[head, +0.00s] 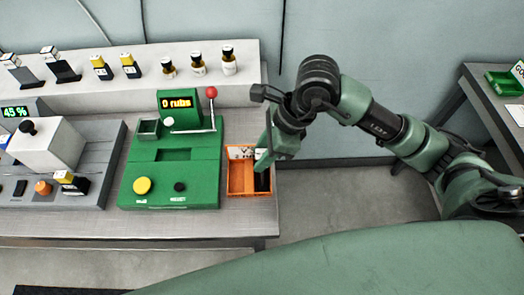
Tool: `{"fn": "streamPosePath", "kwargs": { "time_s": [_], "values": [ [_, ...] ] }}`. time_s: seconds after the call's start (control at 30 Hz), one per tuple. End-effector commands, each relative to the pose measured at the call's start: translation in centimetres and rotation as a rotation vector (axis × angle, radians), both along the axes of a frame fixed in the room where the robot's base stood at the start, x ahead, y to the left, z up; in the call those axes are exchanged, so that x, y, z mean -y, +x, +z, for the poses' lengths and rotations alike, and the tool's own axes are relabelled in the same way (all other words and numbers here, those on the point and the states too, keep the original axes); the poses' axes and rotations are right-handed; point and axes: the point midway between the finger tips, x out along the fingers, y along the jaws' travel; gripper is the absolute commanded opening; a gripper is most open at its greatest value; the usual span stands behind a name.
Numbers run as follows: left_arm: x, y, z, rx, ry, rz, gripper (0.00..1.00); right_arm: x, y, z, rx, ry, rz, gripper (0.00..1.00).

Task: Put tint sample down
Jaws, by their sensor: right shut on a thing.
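My right gripper (263,158) reaches down over the right side of an orange tray (236,193), at the right end of the bench. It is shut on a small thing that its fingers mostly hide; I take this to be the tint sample. A dark piece (262,181) shows just below the fingertips, in the right compartment of the tray. I cannot tell whether it is the held sample's lower part or whether it touches the tray floor. A white label with dark letters (241,152) stands at the tray's back. My left gripper is not in view.
A green machine (205,170) with a "0 rubs" display and red-knobbed lever (211,93) stands close left of the tray. A grey machine (48,145) is further left. Several small bottles (198,66) line the back shelf. The bench edge is close right of the tray.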

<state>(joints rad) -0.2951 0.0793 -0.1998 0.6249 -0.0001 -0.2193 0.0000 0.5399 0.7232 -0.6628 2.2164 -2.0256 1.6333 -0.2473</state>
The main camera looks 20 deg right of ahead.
Motion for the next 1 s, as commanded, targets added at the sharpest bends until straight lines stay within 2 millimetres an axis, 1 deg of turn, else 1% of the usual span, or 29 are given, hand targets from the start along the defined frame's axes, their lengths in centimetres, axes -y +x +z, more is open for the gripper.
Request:
{"fn": "streamPosePath", "kwargs": {
  "time_s": [0.2, 0.37, 0.4, 0.47, 0.8, 0.87, 0.93, 1.0],
  "values": [
    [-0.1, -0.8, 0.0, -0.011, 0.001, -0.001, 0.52, 0.0, 0.0, -0.2, 0.002, 0.0, 0.0, 0.0],
    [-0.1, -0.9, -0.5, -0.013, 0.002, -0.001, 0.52, 0.0, 0.0, -0.5, 0.002, -0.001, 0.0, 0.0],
    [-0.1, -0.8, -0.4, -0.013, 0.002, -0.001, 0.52, 0.0, 0.0, -0.4, 0.001, 0.0, 0.001, 0.38],
    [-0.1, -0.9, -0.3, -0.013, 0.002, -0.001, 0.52, 0.0, 0.0, -0.4, 0.001, 0.0, 0.001, 0.54],
    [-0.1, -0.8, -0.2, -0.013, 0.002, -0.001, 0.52, 0.0, 0.0, -0.2, 0.001, 0.0, 0.001, 0.54],
    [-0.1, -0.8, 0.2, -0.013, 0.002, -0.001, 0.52, 0.0, 0.0, 0.1, 0.0, 0.0, 0.0, 0.54],
    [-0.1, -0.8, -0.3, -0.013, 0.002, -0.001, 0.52, 0.4, 0.1, 0.6, 0.005, -0.001, -0.001, 0.54],
    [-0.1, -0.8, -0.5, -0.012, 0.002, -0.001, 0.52, 0.8, 0.0, 1.7, 0.007, -0.001, -0.001, 0.54]
  ]
}}
